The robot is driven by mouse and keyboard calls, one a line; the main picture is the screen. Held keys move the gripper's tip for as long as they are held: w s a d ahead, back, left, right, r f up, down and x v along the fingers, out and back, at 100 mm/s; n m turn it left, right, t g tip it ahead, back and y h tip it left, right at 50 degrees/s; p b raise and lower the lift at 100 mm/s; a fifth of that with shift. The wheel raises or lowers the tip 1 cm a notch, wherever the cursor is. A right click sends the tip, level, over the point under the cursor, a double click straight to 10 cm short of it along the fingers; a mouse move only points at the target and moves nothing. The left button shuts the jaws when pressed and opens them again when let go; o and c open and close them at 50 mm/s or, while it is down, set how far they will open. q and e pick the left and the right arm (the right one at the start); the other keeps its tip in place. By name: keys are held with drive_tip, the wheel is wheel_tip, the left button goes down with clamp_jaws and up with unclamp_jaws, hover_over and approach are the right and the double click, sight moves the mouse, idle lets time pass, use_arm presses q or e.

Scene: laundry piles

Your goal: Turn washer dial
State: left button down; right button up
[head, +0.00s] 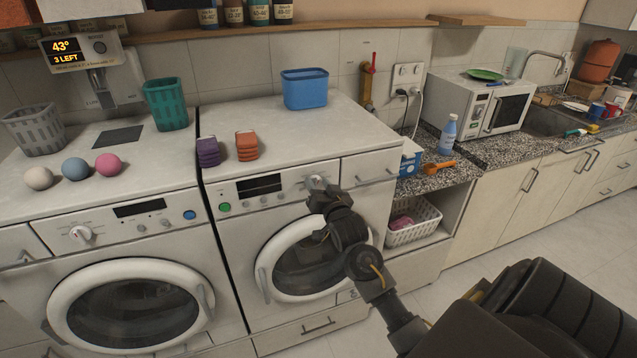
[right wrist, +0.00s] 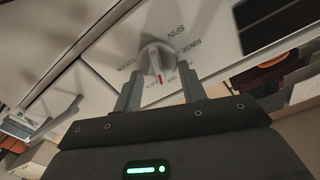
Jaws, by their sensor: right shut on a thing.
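The right washer (head: 232,185) has a dial (head: 316,181) at the right part of its control panel. My right gripper (head: 322,194) is at this dial and partly covers it in the head view. In the right wrist view the dial (right wrist: 156,58) is a grey knob with a red mark, between the two fingers of my right gripper (right wrist: 160,72), which is shut on it. The words SPIN and RINSE show around it. The left washer (head: 130,255) has its own dial (head: 82,233). My left gripper is out of view.
Purple and orange folded cloths and a blue bin (head: 305,90) stand on the right washer. Balls, a grey basket and a teal basket (head: 166,104) are on the left washer. A counter with a microwave (head: 484,103) lies to the right. Both washer doors look closed.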

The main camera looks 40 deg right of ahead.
drive_tip(key=shift+d+m+p, duration=0.15)
drive_tip(key=shift+m+p, duration=0.55)
drive_tip(key=shift+m, duration=1.2)
drive_tip(key=o, duration=1)
drive_tip(key=shift+f, duration=0.1)
drive_tip(key=shift+c, duration=0.2)
drive_tip(key=shift+s, duration=0.1)
drive_tip(key=shift+s+f, duration=0.1)
drive_tip(key=shift+s, duration=0.15)
drive_tip(key=b+v, duration=0.3)
drive_tip(key=v, duration=0.7)
